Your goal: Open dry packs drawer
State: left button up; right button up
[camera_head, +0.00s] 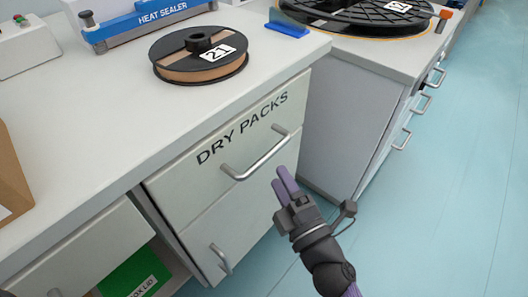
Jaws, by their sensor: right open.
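The dry packs drawer (210,171) is a pale front panel marked "DRY PACKS" under the counter, and it looks shut. Its silver bar handle (256,160) runs slantwise across the panel below the lettering. My right gripper (285,180) is just below and right of the handle, with its purple fingers pointing up toward it. It is open and nothing shows between its fingers. The fingertips appear apart from the handle, though the exact gap is hard to judge.
A reel marked 21 (180,68) and a blue heat sealer (150,18) stand on the counter (80,130). A lower handle (221,260) sits beneath the drawer. At the lower left, another drawer (85,255) is above a green box (135,276). Open floor (440,210) lies right.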

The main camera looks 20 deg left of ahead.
aim_at(267, 154)
jog(key=b+x, duration=0.1)
jog(key=x, duration=0.5)
jog(key=shift+w+f, duration=0.1)
grip_shut()
dwell(0.7)
dwell(0.4)
